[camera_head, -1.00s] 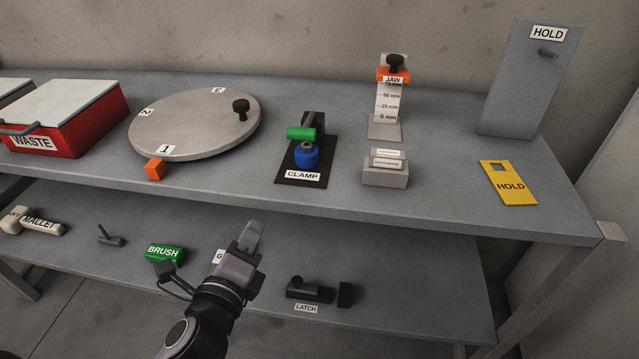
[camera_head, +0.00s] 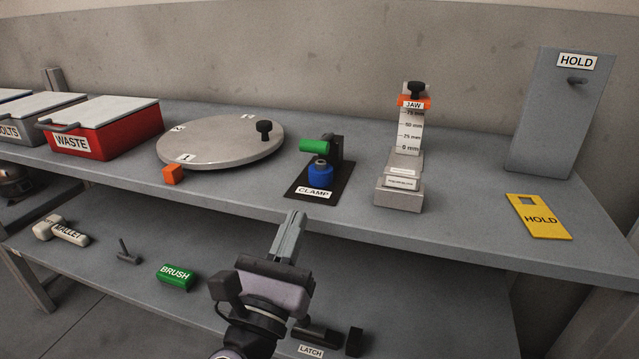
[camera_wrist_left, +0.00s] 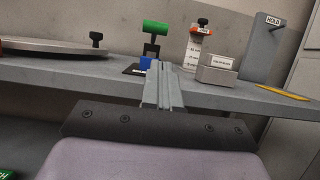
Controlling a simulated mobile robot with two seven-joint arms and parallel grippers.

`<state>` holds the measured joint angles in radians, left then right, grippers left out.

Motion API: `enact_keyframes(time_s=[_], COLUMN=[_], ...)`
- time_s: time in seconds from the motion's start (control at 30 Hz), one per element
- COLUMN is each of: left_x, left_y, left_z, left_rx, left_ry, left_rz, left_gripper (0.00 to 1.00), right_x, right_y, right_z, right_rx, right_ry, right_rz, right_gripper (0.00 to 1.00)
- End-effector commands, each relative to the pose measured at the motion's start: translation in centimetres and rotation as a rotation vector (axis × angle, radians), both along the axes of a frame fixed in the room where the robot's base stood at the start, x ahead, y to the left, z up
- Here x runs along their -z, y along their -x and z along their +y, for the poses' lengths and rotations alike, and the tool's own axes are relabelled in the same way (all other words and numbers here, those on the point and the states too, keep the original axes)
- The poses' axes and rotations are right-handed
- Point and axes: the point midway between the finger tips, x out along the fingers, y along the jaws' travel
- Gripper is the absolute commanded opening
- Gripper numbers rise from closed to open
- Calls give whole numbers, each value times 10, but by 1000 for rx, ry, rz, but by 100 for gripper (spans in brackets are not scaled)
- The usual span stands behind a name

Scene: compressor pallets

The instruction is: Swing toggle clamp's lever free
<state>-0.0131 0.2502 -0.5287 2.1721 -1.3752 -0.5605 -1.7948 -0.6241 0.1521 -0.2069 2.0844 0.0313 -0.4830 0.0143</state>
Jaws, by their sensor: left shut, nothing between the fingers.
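The toggle clamp (camera_head: 336,150) stands on a dark base plate labelled CLAMP (camera_head: 314,192) near the front of the upper shelf. Its green lever grip (camera_head: 314,146) points left, above a blue cylinder (camera_head: 320,176). In the left wrist view the green grip (camera_wrist_left: 155,27) shows above the fingers, and the blue part (camera_wrist_left: 146,63) is partly hidden behind them. My left gripper (camera_head: 294,217) is shut and empty. It is in front of the shelf edge, below and nearer than the clamp, apart from it. My right gripper is not in view.
A turntable (camera_head: 220,145) with a black knob and an orange cube (camera_head: 173,174) lie left of the clamp. A jaw gauge (camera_head: 411,125) and grey block (camera_head: 400,194) stand right. The upper shelf's front edge runs between gripper and clamp. The lower shelf holds a green brush (camera_head: 175,276).

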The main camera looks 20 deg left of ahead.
Motion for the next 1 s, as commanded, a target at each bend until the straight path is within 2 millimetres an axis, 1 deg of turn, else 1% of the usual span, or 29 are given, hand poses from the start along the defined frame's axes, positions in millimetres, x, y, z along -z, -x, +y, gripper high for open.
enact_keyframes(time_s=[0.33,0.47,0.57,0.77,0.9,1.0], left_x=[-1,-5,-10,-23,-31,-34], left_y=[-1,-7,-18,-49,-68,-79], left_z=[0,0,-1,-2,-3,-3], left_rx=[0,0,1,0,0,1], left_ry=[-1,1,2,1,0,1], left_rz=[-1,-3,-4,-3,-2,-1], left_gripper=[0,0,0,0,0,0], right_x=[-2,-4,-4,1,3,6], right_y=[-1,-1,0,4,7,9], right_z=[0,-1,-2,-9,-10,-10], right_rx=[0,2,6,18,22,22], right_ry=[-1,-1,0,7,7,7], right_rz=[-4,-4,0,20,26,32], right_gripper=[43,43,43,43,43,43])
